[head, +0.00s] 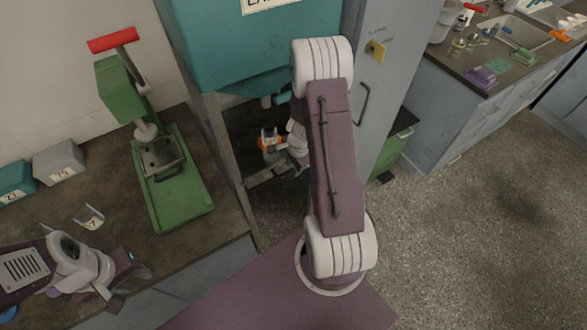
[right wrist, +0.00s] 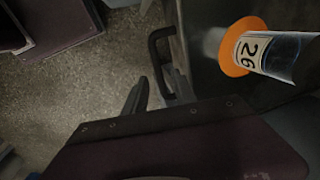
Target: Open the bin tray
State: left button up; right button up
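The teal bin (head: 250,45) stands on a grey frame at the top middle of the head view. Under it, an orange-based container (head: 269,140) stands in the dark space; the right wrist view shows its "26" label and orange disc (right wrist: 236,48). A dark handle (right wrist: 157,52) sits on the edge of a dark panel (right wrist: 195,75), which may be the bin tray. My right gripper (right wrist: 156,92) has its fingers apart, close to the handle's lower end; contact is unclear. My arm hides part of it in the head view. My left gripper (head: 125,281) is open and empty over the bench.
A green press (head: 170,180) with a red lever stands on the bench at left, beside numbered boxes (head: 60,160) and a small clear container (head: 89,216). A grey locker (head: 385,70) is just right of my right arm. The floor (head: 480,220) at right is clear.

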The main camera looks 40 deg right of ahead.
jog(key=shift+c, duration=0.3)
grip_shut()
dwell(1.1)
